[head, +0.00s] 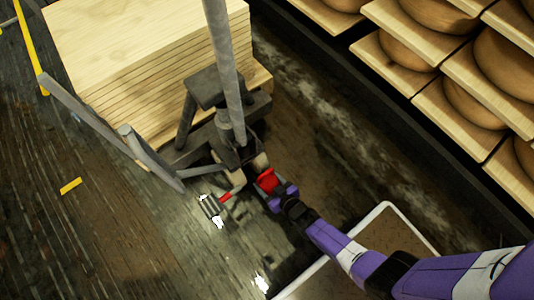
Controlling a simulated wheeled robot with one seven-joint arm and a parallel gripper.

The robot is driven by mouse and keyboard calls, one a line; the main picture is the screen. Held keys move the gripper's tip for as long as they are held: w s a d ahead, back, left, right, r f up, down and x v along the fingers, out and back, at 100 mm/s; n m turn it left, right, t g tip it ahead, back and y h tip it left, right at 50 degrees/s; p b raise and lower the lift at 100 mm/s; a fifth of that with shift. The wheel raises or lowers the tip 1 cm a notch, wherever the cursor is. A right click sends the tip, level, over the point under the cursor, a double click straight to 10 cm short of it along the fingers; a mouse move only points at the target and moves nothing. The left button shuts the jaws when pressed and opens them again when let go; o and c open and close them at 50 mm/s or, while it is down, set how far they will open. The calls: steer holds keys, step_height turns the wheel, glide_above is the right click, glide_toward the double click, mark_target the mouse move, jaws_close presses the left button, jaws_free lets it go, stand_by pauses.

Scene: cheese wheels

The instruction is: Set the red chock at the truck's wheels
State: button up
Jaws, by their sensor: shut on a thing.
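The truck (190,155) is a dark metal frame with upright grey poles, standing at the foot of a stack of pale boards. A pale wheel (260,161) shows at its near end, and a small roller-like metal part (211,208) lies to the left. The red chock (267,181) is just in front of the pale wheel; I cannot tell if it touches the wheel or the floor. My gripper (272,190) is shut on the chock, reaching in from the lower right. Its fingers partly hide the chock. A small red piece (225,197) sits left of it.
Stacked pale boards (150,30) fill the upper left. A shelf rack (450,90) with cheese wheels stands at the upper right. A white-edged brown surface (375,212) lies under my arm.

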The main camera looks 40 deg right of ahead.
mark_target(267, 185)
step_height(267, 185, down, 4)
steer(key=b, duration=0.3)
steer(key=shift+f, duration=0.15)
steer(key=shift+w, duration=0.1)
steer(key=o, duration=1.8)
